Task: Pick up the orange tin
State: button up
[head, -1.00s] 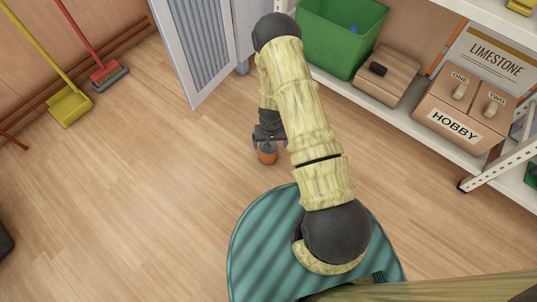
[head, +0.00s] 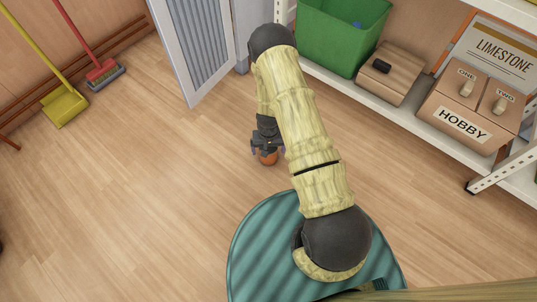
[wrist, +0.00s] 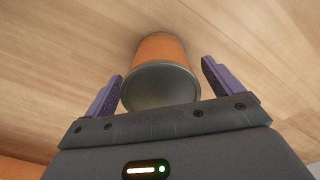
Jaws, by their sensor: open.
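The orange tin (head: 269,159) stands on the wooden floor, partly hidden under my gripper (head: 266,147) in the head view. In the wrist view the tin (wrist: 161,48) shows its orange side and round grey end, which faces my gripper. My gripper (wrist: 160,74) is open, with one purple finger on each side of the tin. A gap shows between the tin and each finger, narrower on the left. The tin's end is close to the palm; I cannot tell if they touch.
A grey louvred door (head: 203,45) stands behind. A yellow broom (head: 64,107) and red broom (head: 103,73) lean left.

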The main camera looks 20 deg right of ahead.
dwell(0.5)
jog(key=c, duration=1.3)
jog(key=shift+c, duration=0.2)
jog(key=shift+r, duration=0.1)
notch_tip(320, 180, up, 10)
jog(key=p, duration=0.6)
jog(key=shift+p, duration=0.35)
